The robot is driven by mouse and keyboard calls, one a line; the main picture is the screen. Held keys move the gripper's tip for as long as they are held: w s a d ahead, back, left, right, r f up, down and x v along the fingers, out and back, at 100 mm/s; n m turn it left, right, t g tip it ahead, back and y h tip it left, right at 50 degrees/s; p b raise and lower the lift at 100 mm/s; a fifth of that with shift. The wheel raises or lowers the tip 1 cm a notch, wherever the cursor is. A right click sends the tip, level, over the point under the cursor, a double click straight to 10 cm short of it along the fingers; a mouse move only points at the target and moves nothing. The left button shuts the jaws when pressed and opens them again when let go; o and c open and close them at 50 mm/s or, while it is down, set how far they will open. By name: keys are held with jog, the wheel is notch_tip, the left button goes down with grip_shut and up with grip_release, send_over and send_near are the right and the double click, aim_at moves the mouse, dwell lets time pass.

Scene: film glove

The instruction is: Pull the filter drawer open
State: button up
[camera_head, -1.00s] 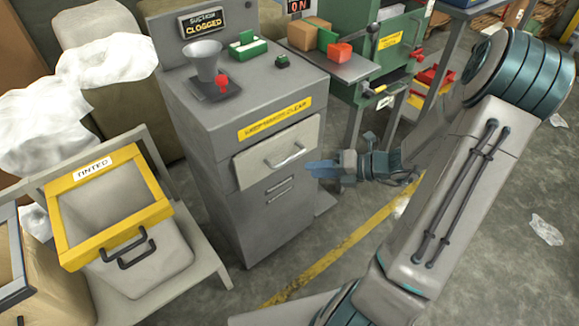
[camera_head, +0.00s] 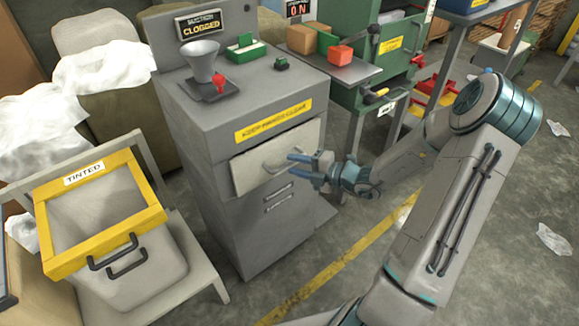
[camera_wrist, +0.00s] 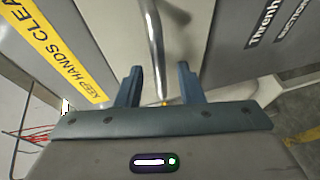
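The filter drawer (camera_head: 250,165) is a light grey front panel in the upper part of a grey cabinet (camera_head: 215,205), below a yellow warning label. It looks shut. Its metal bar handle (camera_wrist: 156,45) runs up the middle of the wrist view; in the head view my fingers partly cover it. My gripper (camera_head: 298,158) is at the right part of the drawer front. In the wrist view my gripper (camera_wrist: 160,85) is open, with one blue finger on each side of the handle's line. A gap shows between each finger and the bar.
A funnel (camera_head: 202,62) and small green items stand on the cabinet top, under a "CLOGGED" sign. A yellow-rimmed bin marked "TINTED" (camera_head: 120,262) sits on a chair at the left. A green machine (camera_head: 360,75) stands behind right. Floor in front of the cabinet is clear.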

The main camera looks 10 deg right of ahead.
jog(key=shift+x, duration=1.3)
grip_shut()
